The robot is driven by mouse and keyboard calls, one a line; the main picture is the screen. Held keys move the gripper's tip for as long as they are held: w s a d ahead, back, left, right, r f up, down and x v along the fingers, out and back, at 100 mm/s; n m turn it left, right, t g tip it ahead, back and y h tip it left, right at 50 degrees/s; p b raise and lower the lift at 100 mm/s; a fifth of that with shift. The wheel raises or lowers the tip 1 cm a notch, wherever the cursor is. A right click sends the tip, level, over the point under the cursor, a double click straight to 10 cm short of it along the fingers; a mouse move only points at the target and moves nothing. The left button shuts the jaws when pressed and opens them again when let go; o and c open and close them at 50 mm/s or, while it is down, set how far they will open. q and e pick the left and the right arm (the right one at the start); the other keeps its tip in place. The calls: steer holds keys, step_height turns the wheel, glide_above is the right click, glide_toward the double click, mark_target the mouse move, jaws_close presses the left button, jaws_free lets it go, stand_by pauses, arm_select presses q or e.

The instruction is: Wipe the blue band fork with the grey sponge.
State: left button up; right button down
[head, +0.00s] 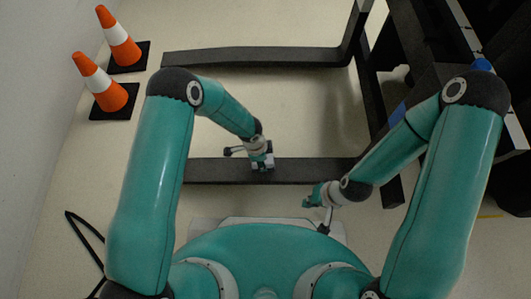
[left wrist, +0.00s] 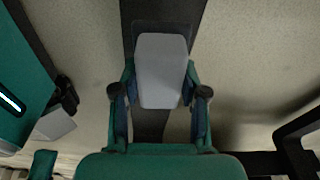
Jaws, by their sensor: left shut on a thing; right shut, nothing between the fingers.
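The grey sponge (left wrist: 160,70) is a pale block held between the fingers of my left gripper (left wrist: 160,92) in the left wrist view. In the head view my left gripper (head: 262,162) is over the near dark fork (head: 215,171). The fork also shows behind the sponge in the left wrist view (left wrist: 152,122). I cannot tell whether the sponge touches it. A blue patch (head: 397,113) shows on the dark frame at the right, partly behind my right arm. My right gripper (head: 312,198) is shut and empty, just on the near side of the fork.
A second dark fork (head: 255,57) lies farther off, with bare floor between the two. Two orange and white cones (head: 121,45) (head: 102,85) stand at the far left by the wall. The dark frame (head: 375,95) fills the right side.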

arm_select(q)
steer(key=shift+r+p, duration=1.1)
steer(key=shift+r, duration=0.9)
steer(key=shift+d, duration=0.1)
